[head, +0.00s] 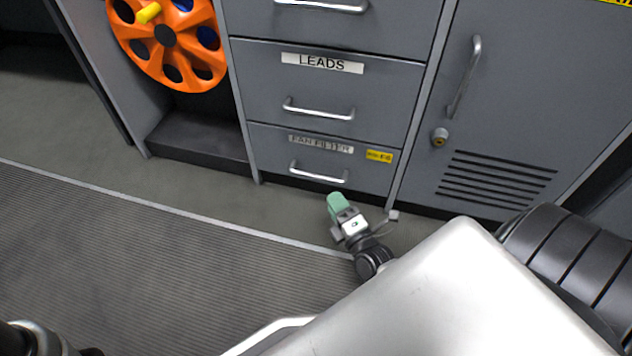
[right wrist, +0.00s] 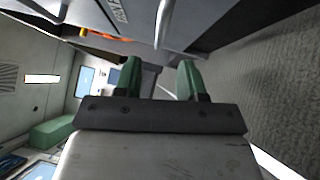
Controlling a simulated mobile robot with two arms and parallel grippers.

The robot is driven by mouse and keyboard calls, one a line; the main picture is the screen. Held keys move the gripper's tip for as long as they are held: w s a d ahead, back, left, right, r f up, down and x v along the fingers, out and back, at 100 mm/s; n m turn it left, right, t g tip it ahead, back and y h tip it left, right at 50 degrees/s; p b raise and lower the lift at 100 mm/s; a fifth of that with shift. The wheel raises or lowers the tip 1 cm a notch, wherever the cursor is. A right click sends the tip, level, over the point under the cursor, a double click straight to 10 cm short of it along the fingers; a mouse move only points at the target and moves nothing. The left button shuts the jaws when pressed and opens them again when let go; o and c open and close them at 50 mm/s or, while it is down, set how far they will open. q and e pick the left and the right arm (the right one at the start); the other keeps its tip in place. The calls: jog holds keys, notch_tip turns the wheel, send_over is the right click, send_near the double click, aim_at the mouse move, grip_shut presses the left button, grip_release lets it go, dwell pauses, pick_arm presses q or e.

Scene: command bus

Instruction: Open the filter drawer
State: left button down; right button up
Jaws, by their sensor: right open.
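The filter drawer (head: 270,144) is the lowest grey drawer of the cabinet, with a worn label that seems to read FAN FILTER and a small yellow sticker. It looks shut, its front flush with the drawer above. Its silver bar handle (head: 318,174) is uncovered. My right gripper (head: 337,204) has green fingertips and is just below and in front of this handle, apart from it. In the right wrist view the green fingers (right wrist: 159,76) are spread with nothing between them, and a silver handle (right wrist: 161,24) lies beyond them. My left gripper is not seen.
The LEADS drawer (head: 265,85) with its own handle is directly above. A grey door (head: 500,110) with a vertical handle, lock and vents stands to the right. An orange reel (head: 150,50) is in an open bay at left. The floor (head: 130,230) in front is clear.

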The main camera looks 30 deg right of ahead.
aim_at(319, 178)
jog(key=w+b, duration=0.1)
jog(key=w, duration=0.1)
jog(key=w+b, duration=0.2)
jog(key=w, duration=0.1)
jog(key=w+r+b, duration=0.1)
jog(key=w, duration=0.2)
jog(key=shift+w+d, duration=0.2)
jog(key=shift+d, duration=0.1)
grip_shut()
